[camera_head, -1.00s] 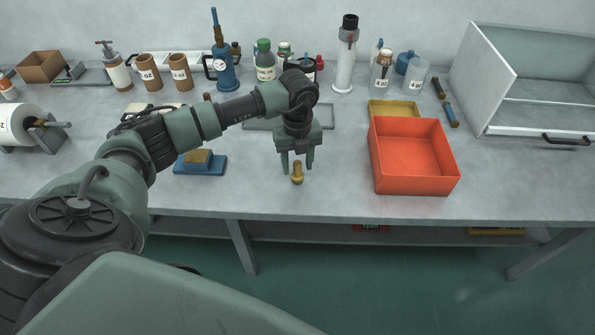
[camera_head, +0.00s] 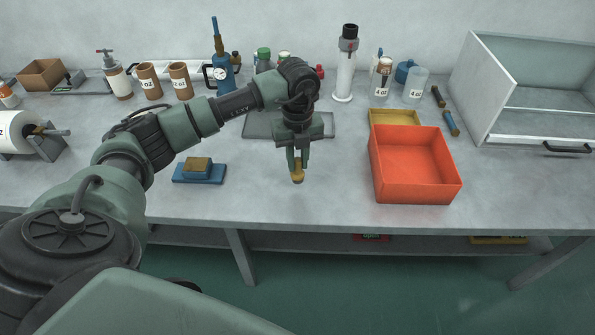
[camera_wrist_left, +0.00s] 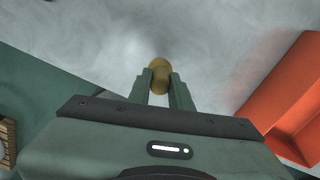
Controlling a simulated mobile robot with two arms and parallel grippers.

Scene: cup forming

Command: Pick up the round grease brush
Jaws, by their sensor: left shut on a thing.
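The round grease brush (camera_head: 297,177), a small yellow-brown knob-like piece, is near the front of the bench, left of the red bin. My left gripper (camera_head: 298,158) points down from above and is shut on its upper part. In the left wrist view the brush (camera_wrist_left: 159,73) shows between the two green fingers of my left gripper (camera_wrist_left: 161,84). I cannot tell whether its lower end touches the bench. My right gripper is not in view.
A red bin (camera_head: 414,192) stands just right of the gripper, with a yellow tray (camera_head: 394,116) behind it. A blue block with a tan top (camera_head: 199,171) lies to the left. Bottles and cups line the back. The bench (camera_head: 335,200) near the front is clear.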

